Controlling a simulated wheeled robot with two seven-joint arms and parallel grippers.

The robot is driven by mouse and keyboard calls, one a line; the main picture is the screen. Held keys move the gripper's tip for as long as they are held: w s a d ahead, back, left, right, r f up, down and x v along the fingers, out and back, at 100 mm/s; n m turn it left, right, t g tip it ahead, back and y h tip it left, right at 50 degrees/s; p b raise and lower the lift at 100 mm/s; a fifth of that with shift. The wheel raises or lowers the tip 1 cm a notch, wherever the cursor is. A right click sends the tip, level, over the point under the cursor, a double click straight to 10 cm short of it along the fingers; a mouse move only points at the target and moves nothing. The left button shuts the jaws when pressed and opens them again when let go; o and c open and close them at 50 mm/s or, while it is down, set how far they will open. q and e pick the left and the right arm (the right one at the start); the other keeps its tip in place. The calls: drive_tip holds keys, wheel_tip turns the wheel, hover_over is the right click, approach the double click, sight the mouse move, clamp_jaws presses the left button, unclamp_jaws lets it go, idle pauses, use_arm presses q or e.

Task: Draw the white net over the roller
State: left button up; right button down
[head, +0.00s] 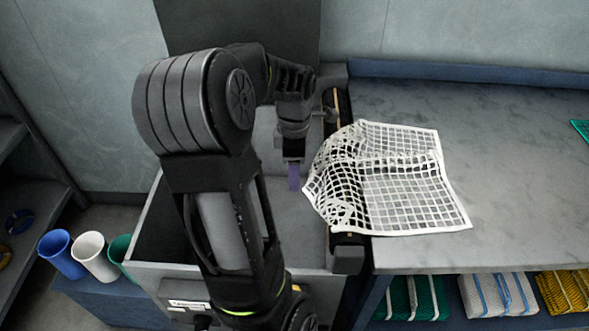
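The white net (405,195) lies on the grey table top, its left part rumpled and lying across the middle of the dark roller (338,105). Its left edge reaches a little past the roller, over the grey bin. The roller runs along the table's left edge; its far and near ends show, and its middle is hidden under the net. My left gripper (293,172) points down over the bin, just left of the net's edge. Purple shows at its fingertips. Whether its fingers are apart or touch the net is unclear. My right gripper is not in view.
The open grey bin (157,225) stands left of the table (500,140). Blue, white and green cups (93,254) stand on a blue surface at lower left. Folded nets (497,294) lie on a shelf below the table. The table's right part is mostly clear.

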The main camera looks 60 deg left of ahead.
use_arm(q)
drive_tip(key=shift+o, duration=0.3)
drive_tip(key=o, duration=0.6)
wheel_tip(320, 180, up, 6)
drive_tip(key=p, duration=0.4)
drive_tip(key=shift+f+p, duration=0.2)
drive_tip(key=shift+p, duration=0.15)
wheel_tip(320, 180, up, 8)
drive_tip(key=shift+f, duration=0.15)
idle(0.6)
